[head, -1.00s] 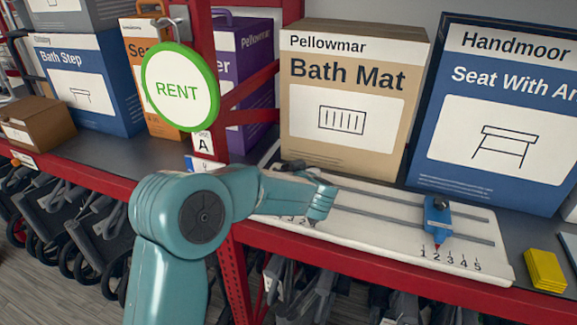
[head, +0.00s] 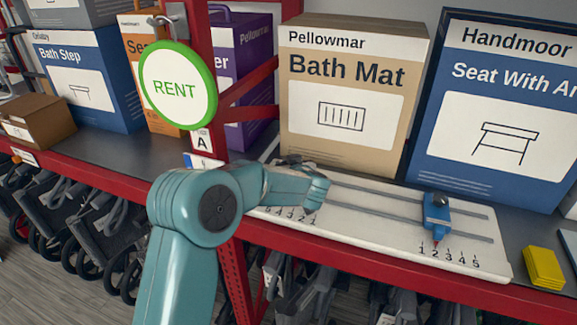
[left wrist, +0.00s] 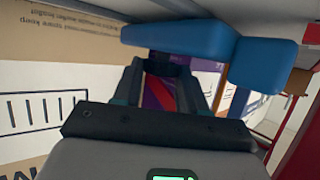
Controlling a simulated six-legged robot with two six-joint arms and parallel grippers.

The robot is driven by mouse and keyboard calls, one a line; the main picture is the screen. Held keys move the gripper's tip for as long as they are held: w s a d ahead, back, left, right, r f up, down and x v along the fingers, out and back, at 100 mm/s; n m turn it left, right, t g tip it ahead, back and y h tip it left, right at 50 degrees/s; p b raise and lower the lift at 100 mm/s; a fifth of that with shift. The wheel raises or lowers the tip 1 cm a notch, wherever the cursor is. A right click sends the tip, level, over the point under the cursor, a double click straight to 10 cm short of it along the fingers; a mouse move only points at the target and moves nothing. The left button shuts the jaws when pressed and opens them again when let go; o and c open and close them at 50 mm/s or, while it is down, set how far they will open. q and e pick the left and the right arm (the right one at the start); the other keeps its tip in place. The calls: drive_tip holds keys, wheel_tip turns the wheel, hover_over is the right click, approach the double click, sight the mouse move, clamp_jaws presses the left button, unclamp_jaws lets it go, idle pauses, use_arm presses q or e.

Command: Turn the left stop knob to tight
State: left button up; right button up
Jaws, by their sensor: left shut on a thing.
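The white stop board (head: 385,228) lies on the shelf, with two grey rails and a printed scale at each end. The left stop is hidden behind my left arm in the head view. In the left wrist view its blue body (left wrist: 180,38) fills the top. My left gripper (left wrist: 165,78) has its fingers around a dark knob (left wrist: 165,64) beside that blue body. The knob's tightness cannot be read. The right stop (head: 437,214) is blue with a red pointer near 2 and stands apart from my arm. My right gripper is not in view.
A Bath Mat box (head: 345,100) and a blue Handmoor box (head: 495,115) stand behind the board. A red post with a round RENT sign (head: 177,86) rises left of it. A yellow block (head: 543,267) lies at right. The red shelf edge (head: 350,258) runs in front.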

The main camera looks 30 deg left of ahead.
use_arm(q)
drive_tip(key=shift+r, duration=0.15)
drive_tip(key=shift+s+a+m+t+h+b, duration=0.1)
drive_tip(key=shift+m+t+h+b, duration=0.1)
drive_tip(key=shift+m+t+h, duration=0.2)
drive_tip(key=shift+a+m+t+h+b, duration=0.15)
drive_tip(key=shift+m+t+h, duration=0.15)
drive_tip(key=shift+m+t, duration=0.15)
drive_tip(key=shift+s+a+m+t+h+b, duration=0.1)
drive_tip(key=shift+a+m+t+h+b, duration=0.05)
drive_tip(key=shift+m+t+h+b, duration=0.9)
drive_tip(key=m+h+b, duration=0.3)
drive_tip(key=h+b, duration=0.1)
drive_tip(key=b, duration=0.2)
drive_tip(key=shift+s+a+m+t, duration=0.1)
drive_tip(key=shift+a+m+t, duration=0.05)
drive_tip(key=shift+m+t, duration=0.2)
drive_tip(key=shift+r+m+h+b, duration=0.15)
drive_tip(key=shift+m+h+b, duration=0.1)
drive_tip(key=shift+b, duration=0.5)
